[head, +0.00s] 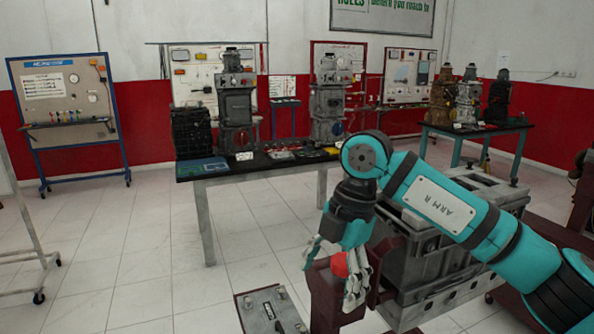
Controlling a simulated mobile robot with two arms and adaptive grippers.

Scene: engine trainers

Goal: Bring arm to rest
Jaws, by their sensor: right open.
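My right arm (440,203), teal with black joints and marked "ARM R", comes in from the right edge and bends down at its wrist. My right gripper (329,281) hangs from it, pointing down with its fingers spread open. A red rounded part (340,264) shows between the fingers. I cannot tell whether the fingers touch it. My left arm and left gripper are not in view.
A grey engine block (420,262) on a dark red stand is close behind and below my right arm. A workbench (204,215) with engines stands behind. The tiled floor at left is largely clear.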

